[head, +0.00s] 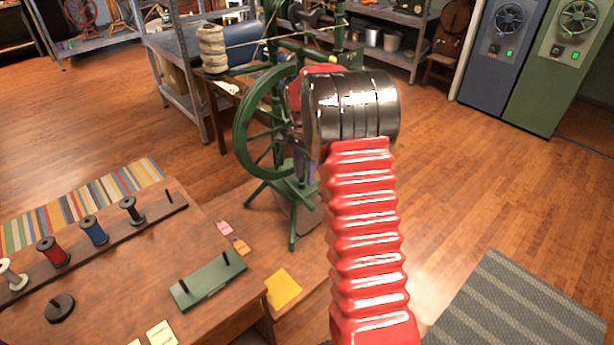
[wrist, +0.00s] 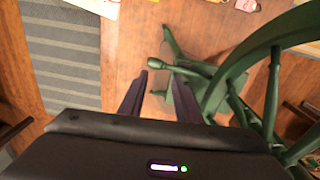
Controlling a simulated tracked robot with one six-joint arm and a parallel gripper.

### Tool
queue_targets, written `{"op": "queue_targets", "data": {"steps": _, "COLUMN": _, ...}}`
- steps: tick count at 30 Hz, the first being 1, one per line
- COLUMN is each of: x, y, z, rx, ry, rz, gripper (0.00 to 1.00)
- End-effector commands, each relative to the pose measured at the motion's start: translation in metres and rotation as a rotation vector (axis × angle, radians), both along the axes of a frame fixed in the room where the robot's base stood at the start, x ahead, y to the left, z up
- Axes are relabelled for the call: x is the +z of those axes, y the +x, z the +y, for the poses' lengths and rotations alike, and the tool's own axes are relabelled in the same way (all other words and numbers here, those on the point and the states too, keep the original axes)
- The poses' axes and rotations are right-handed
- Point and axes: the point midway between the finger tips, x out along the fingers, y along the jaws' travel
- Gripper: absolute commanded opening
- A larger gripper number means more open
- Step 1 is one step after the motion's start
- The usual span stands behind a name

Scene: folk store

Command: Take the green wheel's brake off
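The green spinning wheel (head: 243,125) stands upright on splayed legs in the middle of the head view, partly hidden behind my red arm and its dark joint. Its rim (wrist: 262,40) and spokes fill the right of the wrist view. A green bar with a yellow tip (head: 330,58) sits at its top; I cannot tell whether this is the brake. My gripper (wrist: 163,74) is open, its two dark fingers apart with nothing held between them. Beyond the fingers are the floor and green legs of the wheel, one with a knobbed end (wrist: 155,64). Contact with the wheel cannot be seen.
A wooden table (head: 110,245) with spools and a green peg block (head: 208,283) fills the lower left. A grey striped rug (head: 510,305) lies at lower right. Floor is clear at right, before the cabinets (head: 555,70).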

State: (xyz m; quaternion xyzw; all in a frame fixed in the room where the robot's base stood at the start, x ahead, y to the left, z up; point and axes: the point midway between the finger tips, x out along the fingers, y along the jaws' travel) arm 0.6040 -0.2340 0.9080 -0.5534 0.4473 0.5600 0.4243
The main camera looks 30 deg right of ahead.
Motion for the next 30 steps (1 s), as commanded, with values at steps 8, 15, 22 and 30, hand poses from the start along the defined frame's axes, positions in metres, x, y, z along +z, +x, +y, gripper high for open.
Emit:
{"op": "queue_targets", "data": {"steps": 8, "x": 0.059, "y": -0.021, "z": 0.041, "rx": 0.169, "ry": -0.019, "rz": -0.061, "gripper": 0.1}}
{"op": "queue_targets", "data": {"steps": 15, "x": 0.106, "y": -0.051, "z": 0.079, "rx": 0.334, "ry": -0.042, "rz": -0.116, "gripper": 0.0}}
{"op": "queue_targets", "data": {"steps": 22, "x": 0.141, "y": -0.086, "z": 0.113, "rx": 0.492, "ry": -0.068, "rz": -0.167, "gripper": 0.0}}
{"op": "queue_targets", "data": {"steps": 30, "x": 0.172, "y": -0.132, "z": 0.149, "rx": 0.677, "ry": -0.104, "rz": -0.227, "gripper": 0.0}}
